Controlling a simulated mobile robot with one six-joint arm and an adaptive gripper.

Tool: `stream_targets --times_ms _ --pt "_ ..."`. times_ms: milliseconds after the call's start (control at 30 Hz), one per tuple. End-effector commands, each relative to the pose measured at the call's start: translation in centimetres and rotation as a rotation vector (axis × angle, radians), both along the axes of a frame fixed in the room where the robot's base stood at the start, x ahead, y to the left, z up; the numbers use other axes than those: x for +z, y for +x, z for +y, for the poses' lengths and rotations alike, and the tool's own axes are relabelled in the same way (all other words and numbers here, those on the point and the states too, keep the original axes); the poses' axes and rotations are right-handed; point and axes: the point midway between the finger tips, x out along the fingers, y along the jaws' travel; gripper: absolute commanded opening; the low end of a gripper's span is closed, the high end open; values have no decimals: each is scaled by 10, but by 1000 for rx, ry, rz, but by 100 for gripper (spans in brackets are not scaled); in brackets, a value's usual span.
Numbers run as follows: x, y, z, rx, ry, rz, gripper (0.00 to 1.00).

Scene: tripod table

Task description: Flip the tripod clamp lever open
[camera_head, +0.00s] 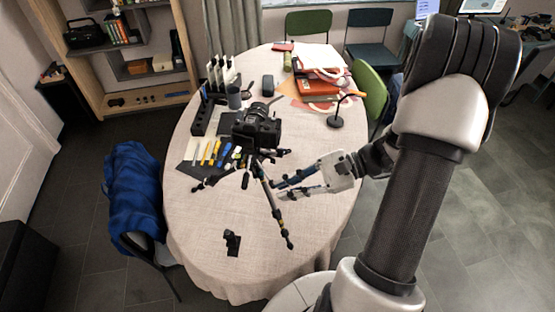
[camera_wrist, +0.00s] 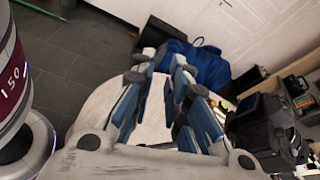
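A black camera (camera_head: 258,126) sits on top of a small black tripod (camera_head: 274,208) whose legs spread over the round table. One leg reaches toward the front right and one toward the left. The clamp lever is too small to make out. My gripper (camera_head: 281,191) comes in from the right, with its blue-and-grey fingers beside the front tripod leg; I cannot tell whether they touch it. In the wrist view my gripper (camera_wrist: 163,72) has its fingers apart with nothing visibly held between them, and the camera (camera_wrist: 262,126) is at the right.
The cloth-covered table (camera_head: 195,255) is clear at the front left, apart from a small black object (camera_head: 232,242). A small stand (camera_head: 335,120) and red books (camera_head: 318,86) are behind. A chair with a blue jacket (camera_head: 140,195) stands left.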

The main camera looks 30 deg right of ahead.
Motion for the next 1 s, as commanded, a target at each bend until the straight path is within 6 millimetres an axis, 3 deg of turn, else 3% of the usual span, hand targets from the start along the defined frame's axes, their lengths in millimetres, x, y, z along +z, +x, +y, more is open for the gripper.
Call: stream_targets --times_ms 33,200,433,667,1000 --pt "-6 5 -20 -94 71 15 15" --pt "-41 14 -81 -385 266 22 15" --pt "-82 5 -131 -649 429 11 15" --pt "-93 8 -138 -706 463 7 15" --pt "-93 63 -102 -699 461 10 15"
